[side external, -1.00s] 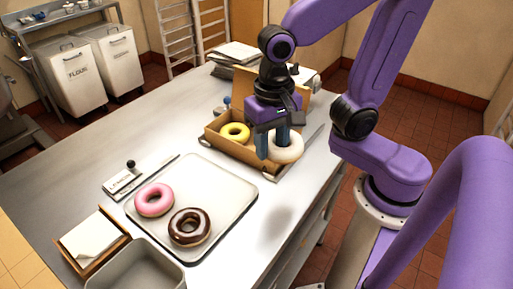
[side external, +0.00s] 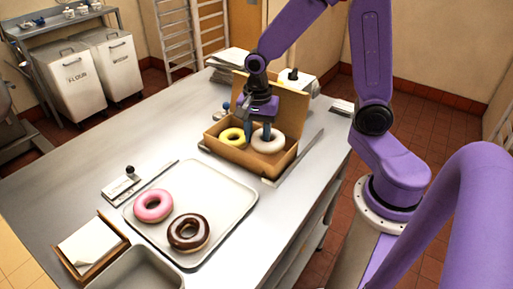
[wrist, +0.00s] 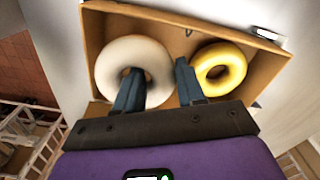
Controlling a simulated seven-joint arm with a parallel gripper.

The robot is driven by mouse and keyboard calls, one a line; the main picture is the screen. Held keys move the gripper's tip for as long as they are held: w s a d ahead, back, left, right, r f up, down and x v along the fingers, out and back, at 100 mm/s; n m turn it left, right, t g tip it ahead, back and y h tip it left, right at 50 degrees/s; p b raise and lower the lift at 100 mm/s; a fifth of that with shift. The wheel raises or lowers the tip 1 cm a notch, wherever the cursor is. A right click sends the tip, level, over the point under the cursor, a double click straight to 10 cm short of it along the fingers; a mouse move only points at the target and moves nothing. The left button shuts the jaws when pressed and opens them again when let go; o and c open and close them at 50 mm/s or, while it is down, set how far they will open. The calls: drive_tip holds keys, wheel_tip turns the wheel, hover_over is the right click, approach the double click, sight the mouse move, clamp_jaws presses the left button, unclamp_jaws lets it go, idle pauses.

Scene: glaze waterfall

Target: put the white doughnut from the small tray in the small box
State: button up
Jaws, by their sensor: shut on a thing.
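The white doughnut (side external: 267,140) is in the right part of the small cardboard box (side external: 238,157), beside the yellow doughnut (side external: 232,136). My gripper (side external: 257,134) is shut on the white doughnut's ring, one finger in its hole and the other on its outer side, between the two doughnuts. The wrist view shows the white doughnut (wrist: 112,62) inside the box walls, with the gripper (wrist: 160,82) across its ring. Whether it touches the box floor is hard to tell. The small tray (side external: 235,205) holds a pink doughnut (side external: 153,206) and a chocolate doughnut (side external: 188,232).
The box's lid (side external: 280,98) stands open at the back. A long metal tool (side external: 296,160) lies right of the box. A scraper (side external: 122,186), a paper holder (side external: 92,247) and a grey pan (side external: 138,270) lie around the tray. The table's left back is clear.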

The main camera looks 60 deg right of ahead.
drive_tip(key=shift+f, duration=2.35)
drive_tip(key=shift+f, duration=0.15)
drive_tip(key=o, duration=1)
drive_tip(key=shift+o, duration=0.2)
